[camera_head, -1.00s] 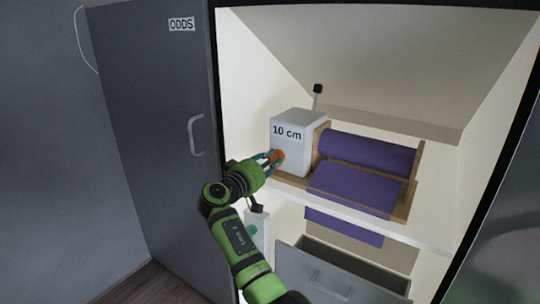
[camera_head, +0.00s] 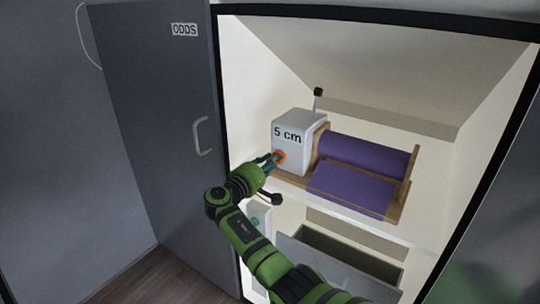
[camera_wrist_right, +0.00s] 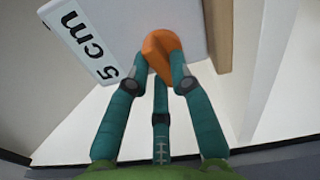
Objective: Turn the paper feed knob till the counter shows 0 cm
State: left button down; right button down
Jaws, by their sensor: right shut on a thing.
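The paper feeder is a white box (camera_head: 303,150) on a wooden frame on the cupboard shelf. Its counter (camera_head: 287,134) reads 5 cm, and the same reading shows tilted in the right wrist view (camera_wrist_right: 84,45). The orange paper feed knob (camera_head: 279,156) is on the box's front face below the counter. My right gripper (camera_head: 270,160) is shut on the knob, with its teal fingers around it in the right wrist view (camera_wrist_right: 160,75). The purple paper roll (camera_head: 364,157) lies right of the box, and its sheet (camera_head: 350,188) lies over the frame. My left gripper is not in view.
A dark lever (camera_head: 317,97) stands up behind the box. The grey door marked ODDS (camera_head: 165,130) is open at the left. Below the white shelf (camera_head: 415,236), a grey drawer (camera_head: 335,270) is pulled out. The shelf's right end is clear.

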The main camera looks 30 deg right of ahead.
jog(key=n+p, duration=0.4)
jog(key=n, duration=0.3)
jog(key=shift+f, duration=0.1)
jog(key=shift+n+p, duration=0.35)
jog(key=shift+n, duration=0.75)
jog(key=n, duration=0.1)
jog(key=n+p, duration=0.1)
jog(key=shift+f+n, duration=0.2)
jog(key=shift+n, duration=0.1)
jog(key=shift+n+p, duration=0.35)
jog(key=shift+n, duration=0.05)
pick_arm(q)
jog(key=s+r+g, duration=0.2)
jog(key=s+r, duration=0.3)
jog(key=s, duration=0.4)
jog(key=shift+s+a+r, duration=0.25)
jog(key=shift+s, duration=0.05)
pick_arm(e)
jog(key=shift+f+n, duration=0.1)
jog(key=shift+n, duration=0.2)
jog(key=c, duration=1.1)
grip_release()
